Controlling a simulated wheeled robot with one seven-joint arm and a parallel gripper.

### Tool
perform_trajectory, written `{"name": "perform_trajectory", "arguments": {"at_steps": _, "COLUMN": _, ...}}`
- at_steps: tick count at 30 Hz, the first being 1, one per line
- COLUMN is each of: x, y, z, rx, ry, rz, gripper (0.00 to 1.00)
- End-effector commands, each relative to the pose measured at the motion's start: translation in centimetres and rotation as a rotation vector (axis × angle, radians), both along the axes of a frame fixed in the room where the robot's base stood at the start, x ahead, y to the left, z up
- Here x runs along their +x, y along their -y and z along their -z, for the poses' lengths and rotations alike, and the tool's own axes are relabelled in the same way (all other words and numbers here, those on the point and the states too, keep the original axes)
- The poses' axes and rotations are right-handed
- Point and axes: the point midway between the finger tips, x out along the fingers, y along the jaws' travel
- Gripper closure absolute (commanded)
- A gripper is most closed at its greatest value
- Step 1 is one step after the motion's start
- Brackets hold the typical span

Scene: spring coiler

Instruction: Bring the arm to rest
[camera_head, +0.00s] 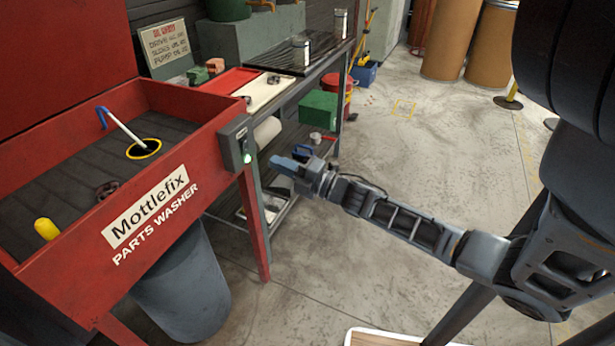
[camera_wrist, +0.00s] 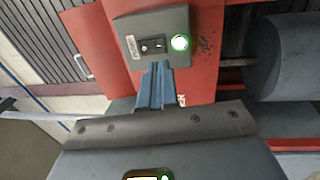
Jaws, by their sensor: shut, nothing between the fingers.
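My arm reaches from the right side of the head view toward the red parts washer, out over open floor. My gripper (camera_head: 283,162) is shut and empty, its blue fingers together. It is just right of the grey switch box (camera_head: 236,143) on the washer's end wall, and a green lamp glows on that box. In the wrist view my gripper (camera_wrist: 156,68) points at the switch box (camera_wrist: 152,38), with its green lamp lit to the right. I cannot tell whether the fingertips touch the box.
The red parts washer (camera_head: 196,161) stands at left with a grey bin (camera_head: 180,290) under it. A workbench (camera_head: 323,66) with a lower shelf stands behind my gripper. A green box (camera_head: 318,110) sits near it. Brown drums (camera_head: 451,38) stand at the back. The middle floor is clear.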

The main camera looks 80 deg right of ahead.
Motion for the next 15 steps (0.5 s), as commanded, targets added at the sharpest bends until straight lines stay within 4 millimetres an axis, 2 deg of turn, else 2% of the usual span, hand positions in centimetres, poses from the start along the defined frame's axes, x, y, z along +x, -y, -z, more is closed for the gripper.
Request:
{"name": "perform_trajectory", "arguments": {"at_steps": 6, "x": -3.5, "y": -0.7, "z": 0.8, "rx": 0.000, "ry": -0.003, "rz": 0.004, "gripper": 1.00}}
{"name": "perform_trajectory", "arguments": {"at_steps": 12, "x": -5.9, "y": -1.3, "z": 1.1, "rx": 0.001, "ry": -0.002, "rz": 0.002, "gripper": 1.00}}
{"name": "perform_trajectory", "arguments": {"at_steps": 15, "x": -6.4, "y": -1.5, "z": 1.2, "rx": 0.001, "ry": -0.001, "rz": 0.001, "gripper": 1.00}}
